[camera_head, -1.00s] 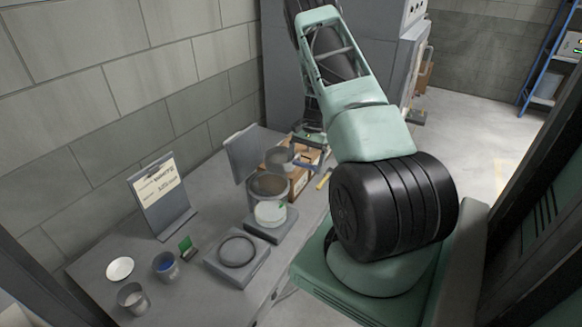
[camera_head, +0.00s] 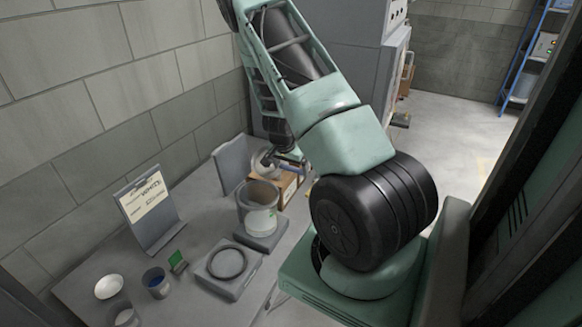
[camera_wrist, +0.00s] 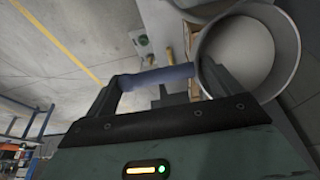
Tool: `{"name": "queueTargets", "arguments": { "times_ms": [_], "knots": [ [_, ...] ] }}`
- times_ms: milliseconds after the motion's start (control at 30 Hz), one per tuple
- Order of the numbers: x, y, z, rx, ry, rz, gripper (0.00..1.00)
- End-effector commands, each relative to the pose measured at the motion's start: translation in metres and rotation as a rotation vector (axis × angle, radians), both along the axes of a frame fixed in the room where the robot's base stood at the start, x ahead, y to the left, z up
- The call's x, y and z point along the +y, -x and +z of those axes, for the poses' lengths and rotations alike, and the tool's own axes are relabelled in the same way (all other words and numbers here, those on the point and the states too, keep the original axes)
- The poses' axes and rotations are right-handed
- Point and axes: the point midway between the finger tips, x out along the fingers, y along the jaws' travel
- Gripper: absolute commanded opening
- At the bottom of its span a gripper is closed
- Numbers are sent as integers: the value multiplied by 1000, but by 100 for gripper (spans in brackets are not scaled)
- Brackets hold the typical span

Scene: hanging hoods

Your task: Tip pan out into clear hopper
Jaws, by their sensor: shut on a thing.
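The grey metal pan (camera_head: 265,163) is held up behind the hopper's rim in the head view, looking tilted. In the wrist view the pan (camera_wrist: 285,85) shows as a round rim at the upper right with a pale inside. My gripper (camera_wrist: 160,88) is shut on the pan's blue handle (camera_wrist: 150,78). In the head view my gripper (camera_head: 290,157) is partly hidden by my arm. The clear hopper (camera_head: 252,198) stands upright on a grey base, with whitish material visible low inside. Whether anything is falling from the pan cannot be told.
A grey plate with a dark ring (camera_head: 226,263) lies in front of the hopper. A clipboard stand (camera_head: 150,212), white dish (camera_head: 108,287), blue-filled cup (camera_head: 156,282) and green card (camera_head: 177,261) are to the left. A grey panel (camera_head: 232,162) and cardboard box (camera_head: 287,187) stand behind.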

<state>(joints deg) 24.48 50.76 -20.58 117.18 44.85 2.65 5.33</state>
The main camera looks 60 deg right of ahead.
Motion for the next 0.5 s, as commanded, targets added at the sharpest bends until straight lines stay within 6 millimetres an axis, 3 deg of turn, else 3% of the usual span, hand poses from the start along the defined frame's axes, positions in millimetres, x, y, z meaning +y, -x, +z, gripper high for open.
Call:
{"name": "queueTargets", "arguments": {
  "times_ms": [500],
  "knots": [
    [27,1,-12,-33,506,7,63]
  ]
}}
